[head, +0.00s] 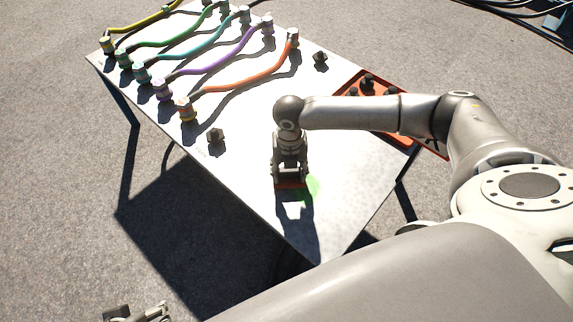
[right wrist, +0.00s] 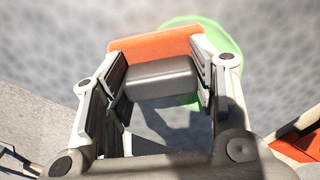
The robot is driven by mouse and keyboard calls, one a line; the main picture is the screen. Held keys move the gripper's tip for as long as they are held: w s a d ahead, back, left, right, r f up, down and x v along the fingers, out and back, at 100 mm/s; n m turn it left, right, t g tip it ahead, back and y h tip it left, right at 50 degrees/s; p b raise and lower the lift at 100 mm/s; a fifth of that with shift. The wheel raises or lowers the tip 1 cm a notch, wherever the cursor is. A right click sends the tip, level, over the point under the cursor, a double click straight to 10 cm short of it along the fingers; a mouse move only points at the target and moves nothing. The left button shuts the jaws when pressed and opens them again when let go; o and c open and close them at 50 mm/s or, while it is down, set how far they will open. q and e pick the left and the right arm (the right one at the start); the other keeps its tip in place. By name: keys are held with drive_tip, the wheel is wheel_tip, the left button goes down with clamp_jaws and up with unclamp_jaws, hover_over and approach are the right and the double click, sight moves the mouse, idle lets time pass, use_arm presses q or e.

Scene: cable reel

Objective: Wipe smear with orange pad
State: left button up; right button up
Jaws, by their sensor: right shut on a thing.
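My right gripper (head: 291,181) is over the near part of the pale table, pointing down. In the right wrist view (right wrist: 160,80) its fingers are closed on a pad with a dark grey block (right wrist: 158,78) on top and an orange layer (right wrist: 150,43). A sliver of the orange pad (head: 288,185) shows under the gripper in the head view. The green smear (head: 312,187) lies on the table just right of the pad; it also shows partly hidden behind the pad in the right wrist view (right wrist: 222,38). Whether the pad touches the table is unclear. My left gripper (head: 140,313) is low at the bottom left, partly cut off.
Several coloured cables (head: 240,80) run between connectors on the far half of the table (head: 240,150). A black knob (head: 216,136) stands left of my gripper, another (head: 320,58) farther back. An orange-red tray (head: 347,82) with dark pieces lies at the right edge, partly behind my arm.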

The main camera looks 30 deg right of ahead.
sight(301, 185)
drive_tip(key=shift+s+d+r, duration=0.1)
drive_tip(key=shift+s, duration=0.2)
drive_tip(key=shift+s+d+p, duration=0.25)
drive_tip(key=shift+s+p, duration=0.45)
drive_tip(key=shift+p, duration=0.25)
drive_tip(key=shift+s+d+p, duration=0.2)
drive_tip(key=shift+s+p, duration=0.25)
drive_tip(key=shift+s, duration=0.05)
drive_tip(key=shift+s+d+p, duration=0.2)
drive_tip(key=shift+s+p, duration=0.35)
drive_tip(key=shift+s, duration=0.05)
drive_tip(key=shift+s+d+p, duration=0.2)
drive_tip(key=shift+s+p, duration=0.2)
drive_tip(key=shift+s, duration=0.15)
use_arm(q)
wheel_tip(301, 185, down, 15)
drive_tip(key=g, duration=0.1)
drive_tip(key=shift+p, duration=0.3)
use_arm(e)
drive_tip(key=shift+s+d+f, duration=0.15)
drive_tip(key=shift+s+f, duration=0.05)
drive_tip(key=shift+s, duration=0.2)
